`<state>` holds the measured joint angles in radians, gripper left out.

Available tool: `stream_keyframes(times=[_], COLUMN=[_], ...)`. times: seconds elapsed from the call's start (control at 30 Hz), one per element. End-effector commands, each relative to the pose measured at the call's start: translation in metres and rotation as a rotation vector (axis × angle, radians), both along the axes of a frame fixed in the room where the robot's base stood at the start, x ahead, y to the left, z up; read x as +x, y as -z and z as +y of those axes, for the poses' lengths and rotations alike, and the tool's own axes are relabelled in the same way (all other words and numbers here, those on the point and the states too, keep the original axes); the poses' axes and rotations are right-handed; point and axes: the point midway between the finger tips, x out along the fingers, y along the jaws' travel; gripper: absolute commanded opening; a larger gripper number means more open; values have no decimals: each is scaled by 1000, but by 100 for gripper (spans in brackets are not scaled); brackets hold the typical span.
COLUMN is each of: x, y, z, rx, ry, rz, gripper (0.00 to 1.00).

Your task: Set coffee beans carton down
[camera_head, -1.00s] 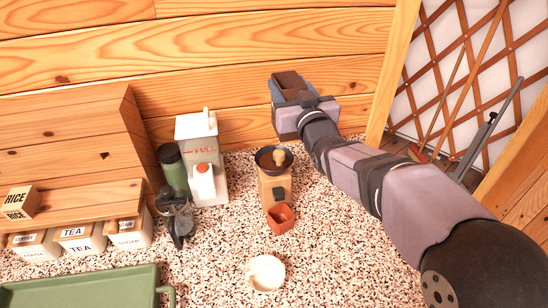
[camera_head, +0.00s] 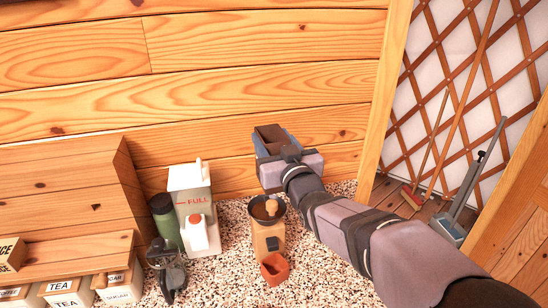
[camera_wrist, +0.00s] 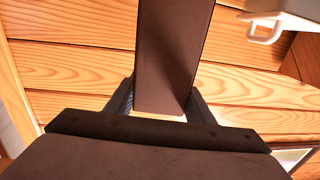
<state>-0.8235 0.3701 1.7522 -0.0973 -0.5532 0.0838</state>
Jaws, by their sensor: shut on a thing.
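My gripper (camera_head: 278,150) is shut on the coffee beans carton (camera_head: 271,132), a tall dark brown box with no label readable from here. The carton is held in front of the plank wall, up and behind the hand grinder in the head view. In the wrist view the carton (camera_wrist: 172,50) stands out between the two grey fingers of my gripper (camera_wrist: 163,98). The carton's lower end is hidden by the gripper in the head view. I see no surface touching the carton.
On the speckled counter (camera_head: 225,285) stand a coffee grinder (camera_head: 267,238) with a red-brown drawer (camera_head: 274,269), a white water tank (camera_head: 191,190), a green bottle (camera_head: 165,222) and a dark kettle-like item (camera_head: 167,272). Labelled canisters (camera_head: 69,294) sit under a wooden shelf (camera_head: 70,258) at left.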

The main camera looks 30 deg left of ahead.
Motion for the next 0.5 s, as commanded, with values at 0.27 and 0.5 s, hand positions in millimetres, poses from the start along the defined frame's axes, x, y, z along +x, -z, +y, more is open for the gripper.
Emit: stream_keyframes(times=[0.27,0.5], x=[-72,-120], y=[-10,-9], z=[9,3], rx=[2,3], ry=[-104,-172], rz=[-1,-2], gripper=[17,17])
